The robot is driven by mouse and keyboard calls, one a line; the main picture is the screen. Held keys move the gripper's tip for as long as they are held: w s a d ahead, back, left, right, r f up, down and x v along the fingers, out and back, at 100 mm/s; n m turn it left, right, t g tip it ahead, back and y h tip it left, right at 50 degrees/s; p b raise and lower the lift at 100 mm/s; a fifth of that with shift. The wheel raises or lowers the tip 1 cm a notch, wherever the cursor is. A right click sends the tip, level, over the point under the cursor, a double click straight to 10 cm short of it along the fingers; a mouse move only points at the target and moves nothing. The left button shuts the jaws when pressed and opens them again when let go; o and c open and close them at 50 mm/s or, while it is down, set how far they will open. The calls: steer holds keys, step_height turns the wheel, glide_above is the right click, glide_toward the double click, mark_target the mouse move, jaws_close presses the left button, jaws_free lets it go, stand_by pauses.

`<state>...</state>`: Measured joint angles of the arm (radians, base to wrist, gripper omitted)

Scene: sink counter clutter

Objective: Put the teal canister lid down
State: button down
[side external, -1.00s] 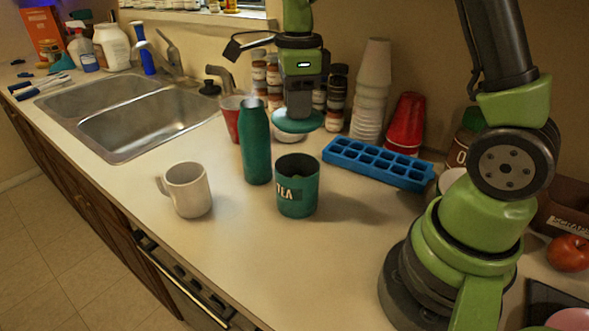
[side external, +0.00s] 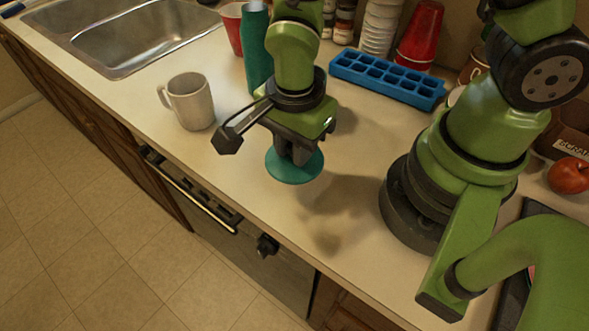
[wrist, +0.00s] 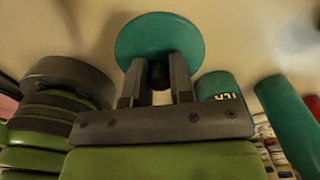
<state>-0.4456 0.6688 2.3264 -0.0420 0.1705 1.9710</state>
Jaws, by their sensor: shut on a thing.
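The teal canister lid (side external: 295,168) is a round disc held beneath my gripper (side external: 294,150) over the front part of the counter. In the wrist view the lid (wrist: 158,35) spans beyond the fingertips, and my gripper (wrist: 158,75) is shut on its dark knob. Shadow falls on the counter to the lower right of the lid; the gap beneath the lid cannot be judged exactly. The teal canister (wrist: 218,86) stands beside it in the wrist view, its lettering partly showing; my arm hides it in the side view.
A white mug (side external: 190,102) stands left of my gripper, and a tall teal bottle (side external: 256,50) stands behind. A blue ice tray (side external: 388,80) and red cups (side external: 420,35) are at the back. Bare counter (side external: 350,245) lies at front right, ending at a front edge.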

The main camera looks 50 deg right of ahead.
steer(key=shift+f, duration=2.85)
steer(key=shift+f, duration=0.15)
steer(key=c, duration=1)
jaws_free()
step_height(320, 180, up, 12)
steer(key=shift+r, duration=0.25)
steer(key=s+d+r+n+t+y, duration=0.1)
steer(key=s+d+r+n+t, duration=0.2)
steer(key=r+n, duration=0.4)
steer(key=s+d+r+n+t+y, duration=0.1)
steer(key=s+d+r+n+t, duration=0.2)
steer(key=r+n, duration=0.4)
steer(key=shift+s+d+r+t, duration=0.35)
steer(key=shift+d+r+t, duration=0.3)
steer(key=shift+r, duration=0.95)
